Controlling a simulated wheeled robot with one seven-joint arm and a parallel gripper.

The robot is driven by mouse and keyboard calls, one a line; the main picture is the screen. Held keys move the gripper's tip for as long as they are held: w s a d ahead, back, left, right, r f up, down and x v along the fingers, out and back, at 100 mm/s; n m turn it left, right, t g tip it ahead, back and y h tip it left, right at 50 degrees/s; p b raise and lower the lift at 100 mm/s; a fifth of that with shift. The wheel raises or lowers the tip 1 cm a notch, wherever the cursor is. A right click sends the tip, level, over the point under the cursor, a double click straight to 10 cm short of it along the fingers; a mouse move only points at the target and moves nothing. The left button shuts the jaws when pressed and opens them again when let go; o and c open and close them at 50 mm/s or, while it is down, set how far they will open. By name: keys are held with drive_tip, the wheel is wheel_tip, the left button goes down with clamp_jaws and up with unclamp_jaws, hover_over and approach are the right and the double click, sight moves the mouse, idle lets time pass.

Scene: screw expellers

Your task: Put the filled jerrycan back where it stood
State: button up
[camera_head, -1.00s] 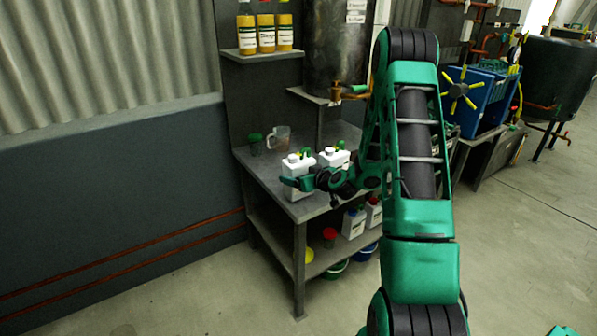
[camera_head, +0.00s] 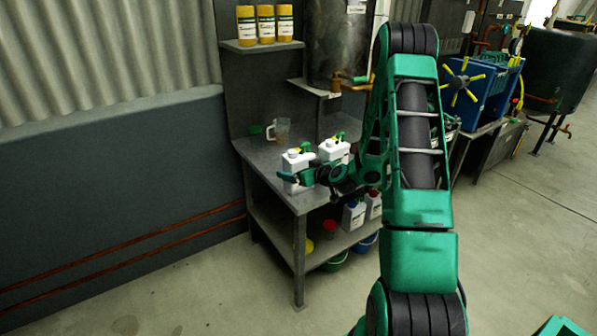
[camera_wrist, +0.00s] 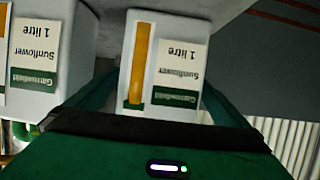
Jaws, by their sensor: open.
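Two white jerrycans stand side by side on the metal bench in the head view, the left one (camera_head: 292,163) and the right one (camera_head: 331,151). My gripper (camera_head: 299,177) is low at the front of the left jerrycan. In the wrist view, a jerrycan (camera_wrist: 178,55) labelled "Sunflower 1 litre" sits between my gripper's (camera_wrist: 160,105) open fingers, with a yellow strip up its front. The label reads upside down there. The second jerrycan (camera_wrist: 40,45) is at the left of the wrist view, outside the fingers. I cannot tell whether either finger touches the jerrycan.
A clear measuring jug (camera_head: 282,129) and a dark green cup (camera_head: 255,130) stand at the back of the bench (camera_head: 268,165). A brass tap (camera_head: 336,86) hangs from the metal tank above. More containers, including a red-capped one (camera_head: 373,205), stand on the lower shelf.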

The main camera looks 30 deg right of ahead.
drive_tip(key=v, duration=1.2)
drive_tip(key=s+a+r+n+g+y, duration=0.2)
drive_tip(key=s+a+g, duration=0.4)
drive_tip(key=s+a, duration=0.3)
drive_tip(key=s+r+m+g+h, duration=0.1)
drive_tip(key=s+r+m+g, duration=0.2)
drive_tip(key=s, duration=1)
drive_tip(key=s+d+r+m+g+h, duration=0.1)
drive_tip(key=s+r+m+g, duration=0.3)
drive_tip(key=s, duration=0.9)
wheel_tip(320, 180, up, 3)
drive_tip(key=shift+s+d+f+m+g, duration=0.15)
drive_tip(key=shift+s+d+m+g, duration=0.15)
drive_tip(key=shift+m, duration=0.6)
drive_tip(key=shift+w+f, duration=0.25)
drive_tip(key=shift+w, duration=0.35)
